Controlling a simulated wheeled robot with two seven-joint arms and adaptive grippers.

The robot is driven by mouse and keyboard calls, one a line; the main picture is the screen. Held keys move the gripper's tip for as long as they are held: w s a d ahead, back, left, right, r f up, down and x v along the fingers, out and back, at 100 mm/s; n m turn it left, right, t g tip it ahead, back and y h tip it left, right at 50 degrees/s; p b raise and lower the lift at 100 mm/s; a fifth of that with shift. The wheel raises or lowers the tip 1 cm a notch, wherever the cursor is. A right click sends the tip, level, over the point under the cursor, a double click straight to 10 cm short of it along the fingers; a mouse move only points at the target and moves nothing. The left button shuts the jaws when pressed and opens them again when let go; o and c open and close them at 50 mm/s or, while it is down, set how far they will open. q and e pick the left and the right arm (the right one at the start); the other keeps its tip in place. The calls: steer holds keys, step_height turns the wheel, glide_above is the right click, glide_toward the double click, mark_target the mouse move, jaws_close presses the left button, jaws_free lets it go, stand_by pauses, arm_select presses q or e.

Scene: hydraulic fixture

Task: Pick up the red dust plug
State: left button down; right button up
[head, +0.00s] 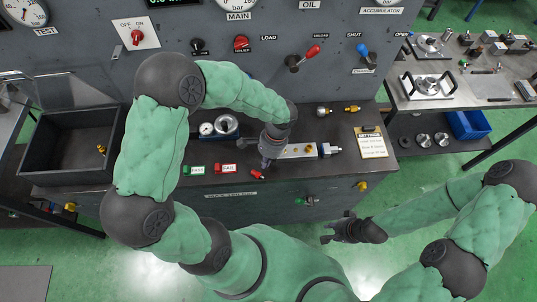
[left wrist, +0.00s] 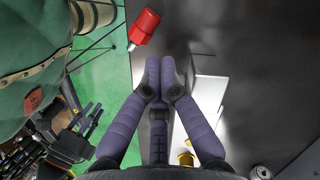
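The red dust plug (head: 257,174) lies near the front edge of the grey bench (head: 222,184), just right of the red FAIL tag. In the left wrist view the plug (left wrist: 144,26) is a red cylinder with a metal tip, beyond my fingertips and slightly left. My left gripper (head: 266,164) is above the bench beside the plug, not touching it. In the left wrist view its purple fingers (left wrist: 160,72) meet at the tips with nothing visible between them. My right gripper (head: 336,232) hangs in front of the bench, away from the plug; its finger opening is unclear.
A metal block with fittings (head: 298,151) sits right of my left gripper. Green (head: 195,169) and red (head: 225,168) tags lie left of the plug. A black tray (head: 47,168) stands at the left, a clipboard (head: 371,143) at the right. A panel with valves rises behind.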

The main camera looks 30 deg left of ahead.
mark_target(258, 175)
arm_select(q)
steer(key=shift+x, duration=1)
steer(key=shift+s+a, duration=0.4)
steer(key=shift+s, duration=0.35)
steer(key=shift+r, duration=0.15)
